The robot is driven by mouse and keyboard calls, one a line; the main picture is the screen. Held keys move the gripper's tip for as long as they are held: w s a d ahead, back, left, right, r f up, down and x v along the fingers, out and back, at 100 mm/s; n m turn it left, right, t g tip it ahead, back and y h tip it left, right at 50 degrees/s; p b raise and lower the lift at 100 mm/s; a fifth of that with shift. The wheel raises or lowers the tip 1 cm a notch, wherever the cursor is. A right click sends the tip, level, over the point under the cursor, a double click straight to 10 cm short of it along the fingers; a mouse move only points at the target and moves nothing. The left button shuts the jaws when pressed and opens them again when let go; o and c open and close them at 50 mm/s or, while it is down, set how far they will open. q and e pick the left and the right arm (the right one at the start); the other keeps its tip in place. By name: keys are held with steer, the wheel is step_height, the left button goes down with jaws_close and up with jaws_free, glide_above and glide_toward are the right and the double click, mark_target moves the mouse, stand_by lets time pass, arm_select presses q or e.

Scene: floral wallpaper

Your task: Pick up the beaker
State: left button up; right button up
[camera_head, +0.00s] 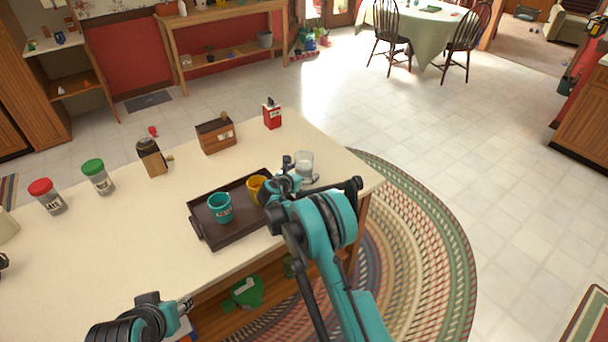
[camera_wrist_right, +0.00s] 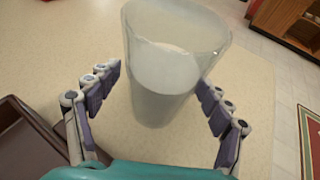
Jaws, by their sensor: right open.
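The beaker is a clear glass with whitish contents, standing on the counter right of the tray; it shows in the head view (camera_head: 305,160) and, large, in the right wrist view (camera_wrist_right: 165,85). My right gripper (camera_head: 301,173) is open at the beaker, also in the right wrist view (camera_wrist_right: 158,78). Its fingers are on either side of the beaker's lower part; the right fingertips look very close to the glass, and I cannot tell if they touch. Part of my left arm, with its gripper end (camera_head: 184,304), shows at the bottom left; its jaws are unclear.
A dark tray (camera_head: 212,238) with a teal cup (camera_head: 220,208) and a yellow cup (camera_head: 255,185) lies left of my right gripper. Jars, a grinder (camera_head: 151,157), a wooden box (camera_head: 216,136) and a red container (camera_head: 272,114) stand farther back. The counter's front left is clear.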

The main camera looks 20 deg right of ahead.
steer(key=shift+s+a+r, duration=0.1)
steer(key=shift+r, duration=0.05)
steer(key=shift+c, duration=0.7)
steer(key=c, duration=1.4)
